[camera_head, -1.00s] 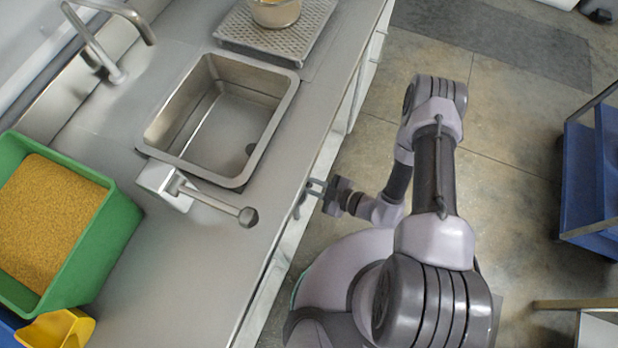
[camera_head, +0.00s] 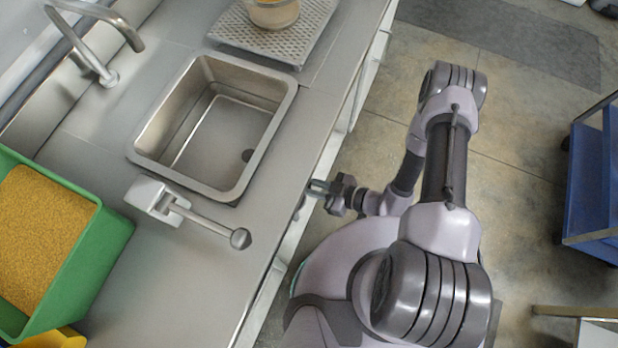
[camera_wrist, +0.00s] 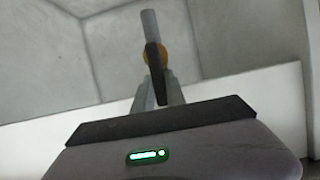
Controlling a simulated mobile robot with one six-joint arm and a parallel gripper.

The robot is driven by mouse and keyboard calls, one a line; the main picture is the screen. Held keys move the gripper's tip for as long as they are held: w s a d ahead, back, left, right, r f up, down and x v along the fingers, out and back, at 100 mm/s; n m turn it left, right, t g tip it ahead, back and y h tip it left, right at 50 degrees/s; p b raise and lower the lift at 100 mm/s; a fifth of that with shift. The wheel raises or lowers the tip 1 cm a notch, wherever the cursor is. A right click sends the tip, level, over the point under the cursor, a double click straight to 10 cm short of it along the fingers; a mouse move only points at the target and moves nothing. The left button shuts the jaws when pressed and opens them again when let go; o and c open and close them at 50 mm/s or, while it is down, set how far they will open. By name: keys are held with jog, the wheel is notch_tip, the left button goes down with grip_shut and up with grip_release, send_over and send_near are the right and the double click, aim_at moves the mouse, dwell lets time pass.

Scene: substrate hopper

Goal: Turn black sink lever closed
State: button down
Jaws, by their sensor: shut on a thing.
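In the wrist view a narrow black lever (camera_wrist: 155,70) stands in front of a yellow-orange round part and a grey pipe. My gripper (camera_wrist: 157,88) is shut on the black lever, with a grey finger on each side of it. In the head view my gripper (camera_head: 317,187) is at the front of the counter, just below its edge beside the sink (camera_head: 215,128). The black lever cannot be made out there.
A grey lever arm with a ball end (camera_head: 240,238) lies over the counter in front of the sink. A green bin (camera_head: 97,245) of yellow grains stands at left, a perforated tray (camera_head: 300,50) at the back. A blue cart (camera_head: 590,180) stands at right; floor between is clear.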

jog(key=c, duration=1.4)
grip_release()
jog(key=shift+f, duration=0.1)
jog(key=shift+o, duration=0.2)
jog(key=p+v, duration=0.5)
jog(key=v, duration=1.2)
jog(key=shift+d+r, duration=0.2)
